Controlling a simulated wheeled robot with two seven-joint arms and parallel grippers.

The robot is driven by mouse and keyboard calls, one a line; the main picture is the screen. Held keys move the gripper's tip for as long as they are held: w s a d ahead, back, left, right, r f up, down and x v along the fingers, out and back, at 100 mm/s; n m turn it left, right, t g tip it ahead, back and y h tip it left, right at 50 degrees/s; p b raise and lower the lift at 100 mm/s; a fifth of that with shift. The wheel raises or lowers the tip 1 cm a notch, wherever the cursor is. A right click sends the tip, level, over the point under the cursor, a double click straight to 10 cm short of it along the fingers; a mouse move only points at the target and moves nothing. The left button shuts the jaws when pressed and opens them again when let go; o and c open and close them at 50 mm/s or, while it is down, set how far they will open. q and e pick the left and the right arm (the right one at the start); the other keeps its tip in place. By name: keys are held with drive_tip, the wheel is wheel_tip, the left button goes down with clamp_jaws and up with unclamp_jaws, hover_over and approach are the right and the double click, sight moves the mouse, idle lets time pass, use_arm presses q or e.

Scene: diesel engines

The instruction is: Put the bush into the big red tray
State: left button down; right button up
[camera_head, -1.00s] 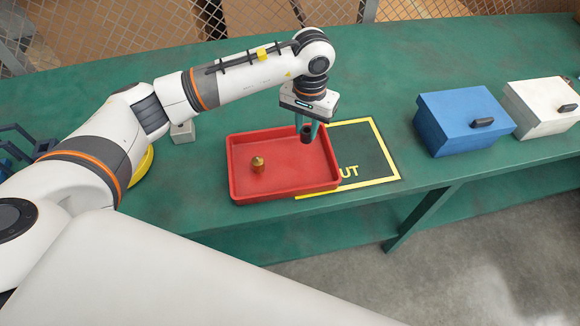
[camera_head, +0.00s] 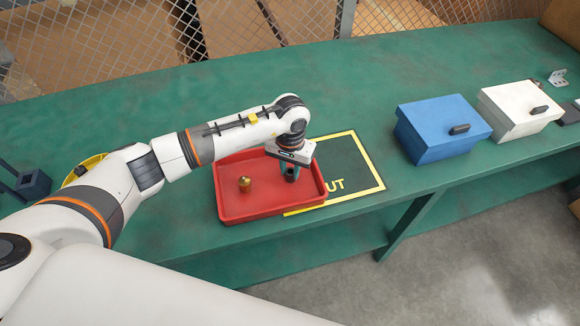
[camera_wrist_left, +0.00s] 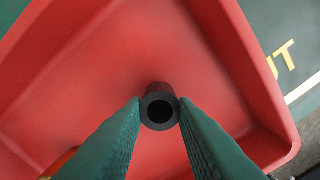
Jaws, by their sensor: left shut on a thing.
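The bush is a small dark hollow cylinder (camera_wrist_left: 160,108); it also shows in the head view (camera_head: 291,175). My left gripper (camera_wrist_left: 160,112) is shut on it, with a green finger on each side. The bush is upright, its open end facing the wrist camera. The big red tray (camera_head: 262,211) lies on the green bench, and its floor and walls fill most of the wrist view (camera_wrist_left: 90,60). My left gripper is over the right part of the tray, inside its outline. I cannot tell whether the bush touches the tray floor. My right gripper is not in view.
A brass-coloured part (camera_head: 245,184) stands in the tray's left half. A yellow-outlined area (camera_head: 356,172) lies right of the tray. A blue box (camera_head: 441,128) and a white box (camera_head: 518,106) stand farther right. A wire mesh fence (camera_head: 130,40) runs behind the bench.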

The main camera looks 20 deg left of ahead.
sight(290, 172)
use_arm(q)
drive_tip(key=shift+f, duration=0.2)
drive_tip(key=c, duration=1.2)
unclamp_jaws()
drive_tip(key=shift+r, duration=0.1)
drive_tip(key=shift+o, duration=0.2)
drive_tip(key=shift+r, duration=0.15)
wheel_tip(290, 172, up, 12)
drive_tip(key=b, duration=0.1)
